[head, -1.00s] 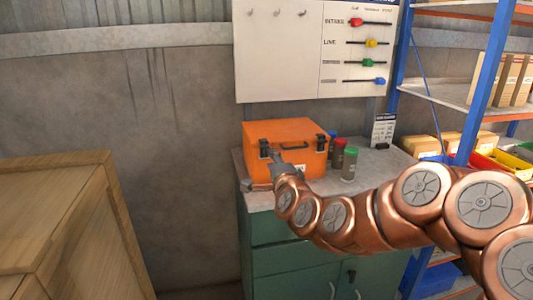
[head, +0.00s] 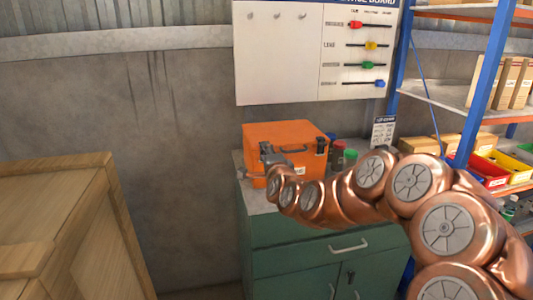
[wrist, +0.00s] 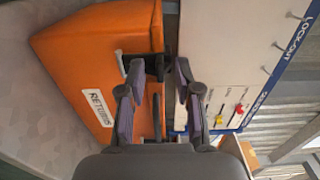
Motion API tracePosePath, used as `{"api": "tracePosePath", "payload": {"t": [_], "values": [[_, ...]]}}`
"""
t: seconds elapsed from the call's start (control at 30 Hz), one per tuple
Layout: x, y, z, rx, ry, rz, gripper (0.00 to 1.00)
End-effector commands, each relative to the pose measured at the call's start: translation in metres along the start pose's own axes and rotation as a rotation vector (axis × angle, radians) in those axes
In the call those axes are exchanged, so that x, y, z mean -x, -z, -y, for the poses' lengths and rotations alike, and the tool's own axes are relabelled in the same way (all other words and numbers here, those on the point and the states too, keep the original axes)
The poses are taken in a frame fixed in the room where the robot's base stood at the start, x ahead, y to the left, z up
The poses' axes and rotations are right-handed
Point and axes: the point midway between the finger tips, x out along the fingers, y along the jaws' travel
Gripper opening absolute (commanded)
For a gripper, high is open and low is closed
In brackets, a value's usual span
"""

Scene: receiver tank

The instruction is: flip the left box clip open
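The orange box (head: 283,137) sits shut on the grey-topped cabinet, with two dark clips and a handle on its front. The right clip (head: 322,145) is in plain view. My gripper (head: 268,160) is at the left front of the box and largely covers the left clip in the head view. In the wrist view the box (wrist: 95,50) fills the left side with its label (wrist: 98,108). A dark clip (wrist: 158,66) shows between the tips of my gripper (wrist: 160,70). The fingers are apart, one on each side of it; contact cannot be told.
Several bottles (head: 337,155) stand right of the box on the cabinet top (head: 258,200). A board with coloured tags (head: 300,50) hangs on the wall behind. Shelving (head: 440,95) is at the right, a wooden crate (head: 60,220) at the left.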

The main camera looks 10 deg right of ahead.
Motion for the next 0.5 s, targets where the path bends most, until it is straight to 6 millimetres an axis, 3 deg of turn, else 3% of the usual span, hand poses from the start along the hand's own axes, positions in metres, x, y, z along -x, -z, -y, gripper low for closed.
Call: {"api": "tracePosePath", "payload": {"t": [0.17,0.5], "values": [[0.0000,0.0000,-0.0001,0.000,0.000,0.000,0.33],[0.0000,0.0002,0.0000,0.000,0.000,0.000,0.00]]}}
